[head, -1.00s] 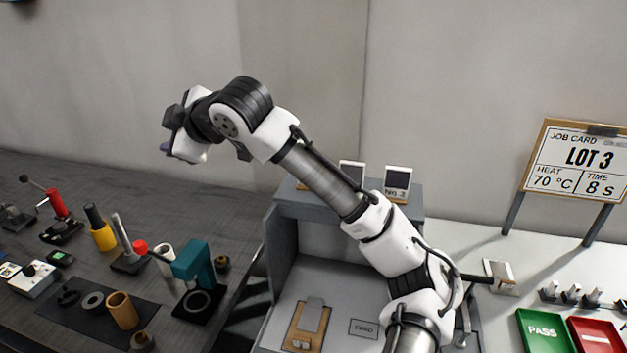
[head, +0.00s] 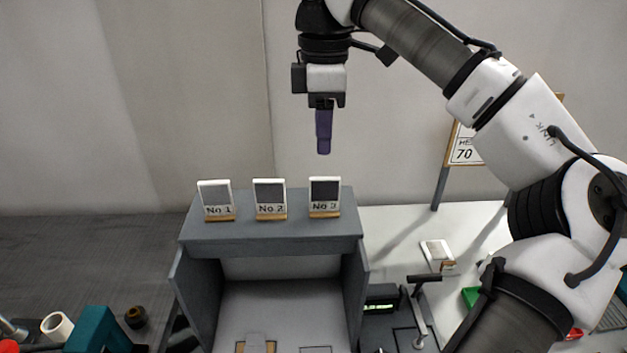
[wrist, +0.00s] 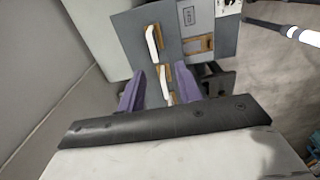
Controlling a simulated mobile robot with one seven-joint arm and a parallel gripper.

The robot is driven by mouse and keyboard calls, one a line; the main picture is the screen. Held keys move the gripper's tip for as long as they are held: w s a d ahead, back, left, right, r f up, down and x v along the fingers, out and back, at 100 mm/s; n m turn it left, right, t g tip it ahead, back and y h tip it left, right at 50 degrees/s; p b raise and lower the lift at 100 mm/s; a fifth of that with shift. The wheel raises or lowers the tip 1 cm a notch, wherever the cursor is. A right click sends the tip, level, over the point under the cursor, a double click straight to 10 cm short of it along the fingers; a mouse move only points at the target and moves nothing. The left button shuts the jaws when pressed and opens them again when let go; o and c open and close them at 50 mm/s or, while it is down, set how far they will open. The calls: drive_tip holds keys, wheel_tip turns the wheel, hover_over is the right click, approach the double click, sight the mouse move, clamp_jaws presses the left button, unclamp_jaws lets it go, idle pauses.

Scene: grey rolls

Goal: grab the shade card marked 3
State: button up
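The shade card marked No 3 (head: 324,190) stands upright in a wooden foot at the right end of a grey shelf. Its swatch is dark. My gripper (head: 323,152) points down above this card, clear of it, and only one purple finger shows there. In the wrist view my gripper (wrist: 160,70) has its two purple fingers spread apart with nothing held. One upright card (wrist: 153,42) shows edge-on beyond the fingertips, and another (wrist: 166,84) shows in the gap between them, lower down. No card's marking can be read there.
Cards No 1 (head: 215,196) and No 2 (head: 270,195) stand to the left on the same grey shelf (head: 240,231), with gaps between. A wall (head: 160,110) rises behind. The job card board (head: 463,150) stands at the right, partly behind my arm.

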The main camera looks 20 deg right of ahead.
hover_over(324, 209)
drive_tip(key=f, duration=0.9)
drive_tip(key=shift+a, duration=0.2)
drive_tip(key=f, duration=0.1)
drive_tip(key=f+b, duration=0.2)
drive_tip(key=shift+w+d+f, duration=0.25)
drive_tip(key=shift+d, duration=0.1)
drive_tip(key=shift+f+b, duration=0.7)
drive_tip(key=shift+b, duration=0.3)
drive_tip(key=shift+r, duration=0.1)
clamp_jaws()
